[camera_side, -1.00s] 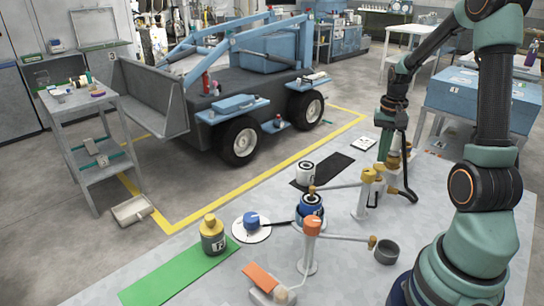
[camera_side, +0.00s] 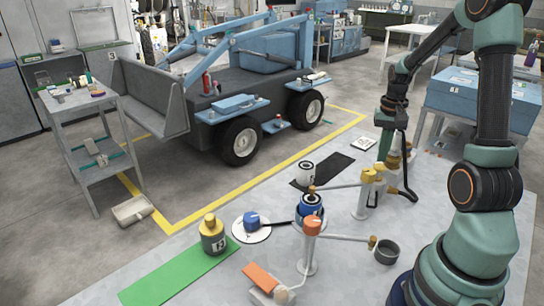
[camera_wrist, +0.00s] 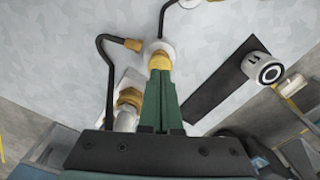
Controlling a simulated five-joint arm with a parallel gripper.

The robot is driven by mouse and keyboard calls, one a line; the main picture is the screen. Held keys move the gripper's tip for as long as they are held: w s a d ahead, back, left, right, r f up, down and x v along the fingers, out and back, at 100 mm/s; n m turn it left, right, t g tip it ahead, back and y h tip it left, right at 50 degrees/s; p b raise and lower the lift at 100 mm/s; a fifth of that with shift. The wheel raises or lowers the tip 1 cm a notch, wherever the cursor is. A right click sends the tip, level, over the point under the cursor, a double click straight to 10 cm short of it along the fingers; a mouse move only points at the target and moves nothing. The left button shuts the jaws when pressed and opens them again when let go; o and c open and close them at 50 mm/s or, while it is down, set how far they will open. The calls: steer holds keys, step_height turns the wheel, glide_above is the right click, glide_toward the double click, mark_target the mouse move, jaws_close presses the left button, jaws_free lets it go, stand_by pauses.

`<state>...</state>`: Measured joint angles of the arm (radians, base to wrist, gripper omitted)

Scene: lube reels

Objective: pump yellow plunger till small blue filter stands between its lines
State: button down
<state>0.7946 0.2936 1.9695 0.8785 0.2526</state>
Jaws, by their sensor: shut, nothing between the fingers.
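The yellow-topped pump (camera_side: 368,178) stands on the bench with a thin spout reaching left. A blue filter (camera_side: 311,204) with a dark ringed top stands under the spout's end. A smaller blue piece (camera_side: 251,217) sits on a white disc to its left. I cannot tell which the task means, and no fill lines or level can be read. My gripper (camera_side: 383,157) points down, shut and empty, over the yellow pump's top. In the wrist view its green fingertips (camera_wrist: 160,73) are together at the yellow plunger (camera_wrist: 159,61); contact cannot be told.
An orange-topped pump (camera_side: 312,226) stands in front, its spout reaching right to a grey cup (camera_side: 387,252). A white filter (camera_side: 305,173) stands on a black mat. A black hose (camera_wrist: 103,75) curves beside my gripper.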

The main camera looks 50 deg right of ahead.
mark_target(380, 166)
steer(key=shift+f, duration=0.1)
stand_by(0.3)
steer(key=shift+f, duration=1.8)
steer(key=shift+r, duration=3.8)
steer(key=a+r+n+t, duration=0.2)
steer(key=a+r+n, duration=0.2)
steer(key=a, duration=0.9)
steer(key=w+a+r+n+t, duration=0.1)
steer(key=a+r+n+t, duration=0.2)
steer(key=a, duration=1.1)
step_height(380, 166, up, 3)
steer(key=n, duration=0.5)
steer(key=shift+w+a+f+t, duration=0.2)
steer(key=shift+w+a+t, duration=0.05)
steer(key=shift+a+t, duration=0.05)
